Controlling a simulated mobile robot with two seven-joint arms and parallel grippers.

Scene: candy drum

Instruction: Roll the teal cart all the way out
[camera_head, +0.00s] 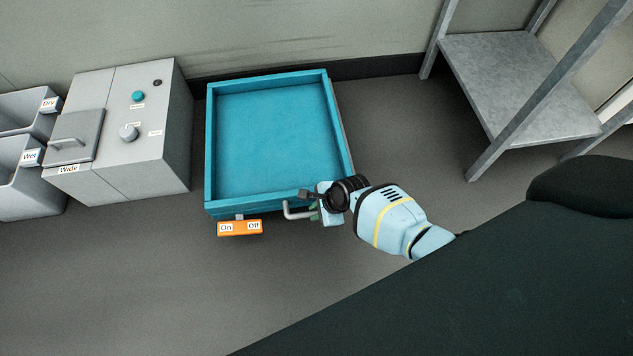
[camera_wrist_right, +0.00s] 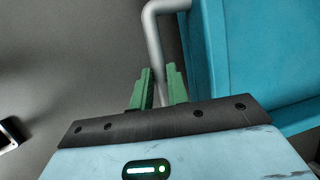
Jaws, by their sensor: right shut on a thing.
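The teal cart (camera_head: 275,145) is an empty open-topped tray near the back wall, in the middle of the head view. A grey bar handle (camera_head: 292,213) sticks out from its front side. My right gripper (camera_head: 312,211) is shut on this handle at the cart's front right corner. In the right wrist view the green fingers (camera_wrist_right: 160,90) close around the handle (camera_wrist_right: 154,40), with the teal cart wall (camera_wrist_right: 240,60) beside them on the right. An orange bar (camera_head: 240,228) labelled On and Off sits low on the cart's front. My left gripper is not in view.
A grey cabinet (camera_head: 135,160) with knobs stands close to the cart's left. Grey bins (camera_head: 22,185) labelled Dry and Wet are at the far left. A metal shelf rack (camera_head: 520,80) stands at the back right. The floor in front of the cart is clear.

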